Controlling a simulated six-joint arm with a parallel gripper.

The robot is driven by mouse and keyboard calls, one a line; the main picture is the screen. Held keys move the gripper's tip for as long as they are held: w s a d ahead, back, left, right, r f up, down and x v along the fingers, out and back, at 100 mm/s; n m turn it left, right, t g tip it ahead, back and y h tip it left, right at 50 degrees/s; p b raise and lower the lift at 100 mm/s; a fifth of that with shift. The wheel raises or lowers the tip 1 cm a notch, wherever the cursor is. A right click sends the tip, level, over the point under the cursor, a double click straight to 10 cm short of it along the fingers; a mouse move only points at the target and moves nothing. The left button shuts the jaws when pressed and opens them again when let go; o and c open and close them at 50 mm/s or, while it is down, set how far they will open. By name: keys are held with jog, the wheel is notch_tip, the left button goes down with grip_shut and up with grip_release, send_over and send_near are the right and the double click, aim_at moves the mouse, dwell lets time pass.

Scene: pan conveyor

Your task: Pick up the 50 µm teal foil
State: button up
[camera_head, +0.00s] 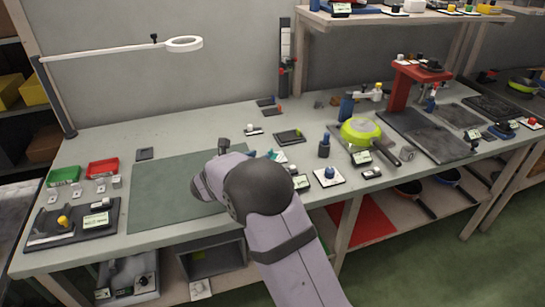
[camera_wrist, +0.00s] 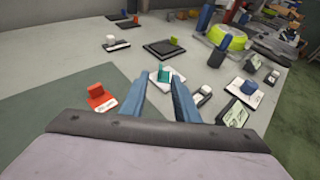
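The teal foil piece (camera_wrist: 165,76) stands upright on a small white base (camera_wrist: 172,85) in the wrist view, just beyond my gripper's fingertips. In the head view the teal piece (camera_head: 272,154) shows partly beside my wrist. My gripper (camera_wrist: 152,76) has two blue fingers spread apart with nothing visible between them. Seen from the wrist, the teal piece lies past the tips, in line with the gap or a little toward the right finger. In the head view my arm hides most of the gripper.
White-labelled pieces (camera_wrist: 203,96) and a blue knob on a white base (camera_wrist: 248,87) stand to the right. A dark tray (camera_wrist: 164,47) lies beyond. A green mat (camera_head: 160,190) gives free room at left.

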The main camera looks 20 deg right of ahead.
jog(key=shift+p+x, duration=0.85)
jog(key=shift+x, duration=2.8)
jog(key=shift+d+r, duration=0.1)
grip_shut()
